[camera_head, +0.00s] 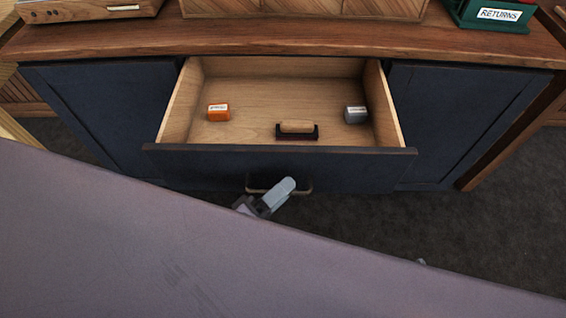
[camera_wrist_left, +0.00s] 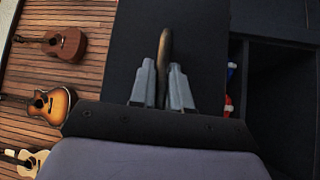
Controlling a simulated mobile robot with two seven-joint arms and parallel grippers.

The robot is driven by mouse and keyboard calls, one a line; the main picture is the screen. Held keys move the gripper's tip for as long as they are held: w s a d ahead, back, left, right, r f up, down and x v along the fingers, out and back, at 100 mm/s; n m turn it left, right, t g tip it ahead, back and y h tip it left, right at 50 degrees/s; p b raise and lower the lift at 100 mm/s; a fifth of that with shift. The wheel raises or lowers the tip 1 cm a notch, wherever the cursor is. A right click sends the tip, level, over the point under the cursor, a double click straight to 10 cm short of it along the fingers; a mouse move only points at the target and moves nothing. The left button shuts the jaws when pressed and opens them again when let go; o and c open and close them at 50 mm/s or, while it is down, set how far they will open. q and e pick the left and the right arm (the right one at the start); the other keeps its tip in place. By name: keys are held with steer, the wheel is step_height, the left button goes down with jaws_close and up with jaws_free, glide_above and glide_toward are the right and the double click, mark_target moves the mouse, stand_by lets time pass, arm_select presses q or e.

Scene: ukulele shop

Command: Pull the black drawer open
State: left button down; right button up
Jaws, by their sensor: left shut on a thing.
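The black drawer (camera_head: 210,163) stands pulled out from the counter, with its pale wooden inside showing in the head view. Its brass-coloured handle (camera_head: 306,189) is on the front face and also shows in the left wrist view (camera_wrist_left: 164,50). My left gripper (camera_head: 274,196) is at the handle, just in front of the drawer face. In the wrist view its two grey fingers (camera_wrist_left: 165,88) are shut on the handle, one on each side. Part of the handle is hidden by the fingers. My right gripper is not in view.
In the drawer lie an orange box (camera_head: 218,112), a grey box (camera_head: 355,114) and a wood-handled black block (camera_head: 297,130). Dark cabinet panels flank it. A green RETURNS box (camera_head: 490,14) stands on the wooden counter (camera_head: 290,38). My own arm covers the lower head view.

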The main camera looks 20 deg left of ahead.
arm_select(q)
steer(key=shift+s+d, duration=0.15)
steer(key=shift+s, duration=0.55)
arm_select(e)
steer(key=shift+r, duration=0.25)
arm_select(q)
steer(key=c, duration=1.2)
jaws_free()
steer(key=shift+s, duration=0.1)
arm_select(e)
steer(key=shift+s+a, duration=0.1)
